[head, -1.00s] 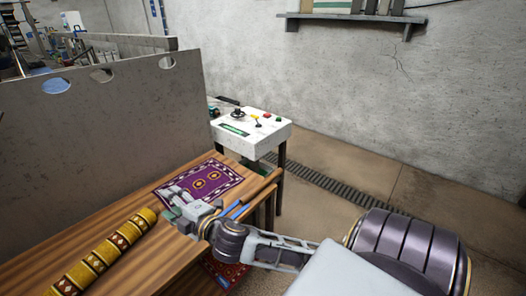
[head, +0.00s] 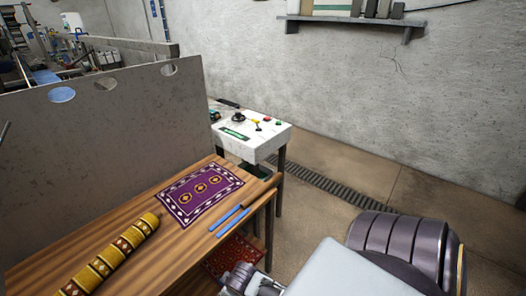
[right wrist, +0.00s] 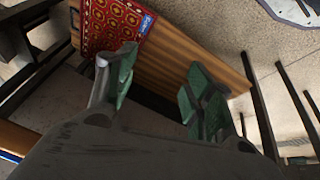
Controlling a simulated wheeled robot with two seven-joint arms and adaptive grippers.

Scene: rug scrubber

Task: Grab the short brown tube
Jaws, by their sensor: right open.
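A brown tube (head: 263,189) lies along the right edge of the wooden table in the head view, beside two thin blue rods. It does not clearly show in the right wrist view. My right gripper (right wrist: 163,85) is open, with its green-padded fingers apart and nothing between them. It is low, facing a wooden lower shelf (right wrist: 190,60) with a red patterned rug (right wrist: 112,25) on it. In the head view, only part of my right arm shows at the bottom edge, below the table top. My left gripper is not in view.
The table (head: 190,232) bears a purple rug (head: 200,190), the blue rods (head: 229,219) and a yellow patterned roll (head: 110,258). A white control box (head: 252,135) stands behind it. A grey panel (head: 110,130) bounds the left. Floor to the right is open.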

